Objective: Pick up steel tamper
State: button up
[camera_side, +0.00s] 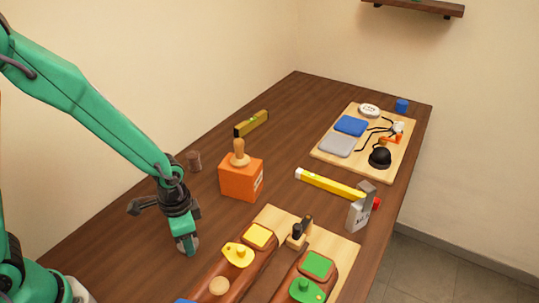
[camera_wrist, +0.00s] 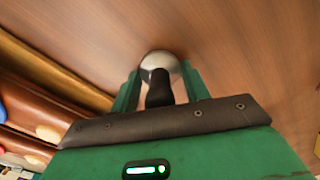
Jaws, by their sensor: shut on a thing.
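The steel tamper (camera_wrist: 158,64) shows in the wrist view as a round, shiny steel head with a dark handle, between the two green fingers. My gripper (camera_wrist: 159,82) is shut on it. In the side view my gripper (camera_side: 186,240) points down, low over the left front part of the table. There the tamper is mostly hidden by the fingers, with a bit of grey at their tips. I cannot tell whether it touches the table.
An orange block (camera_side: 238,180) with a wooden-handled tool stands behind.

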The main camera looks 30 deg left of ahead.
jog(key=shift+r, duration=0.2)
jog(key=shift+r, duration=1.2)
jog(key=shift+s+d+r, duration=0.15)
jog(key=shift+d+r, duration=0.05)
jog(key=shift+r, duration=0.7)
jog(key=s+d+r, duration=0.6)
jog(key=s+d, duration=0.1)
jog(key=s, duration=0.1)
jog(key=shift+s+d+r, duration=0.2)
jog(key=shift+r, duration=0.05)
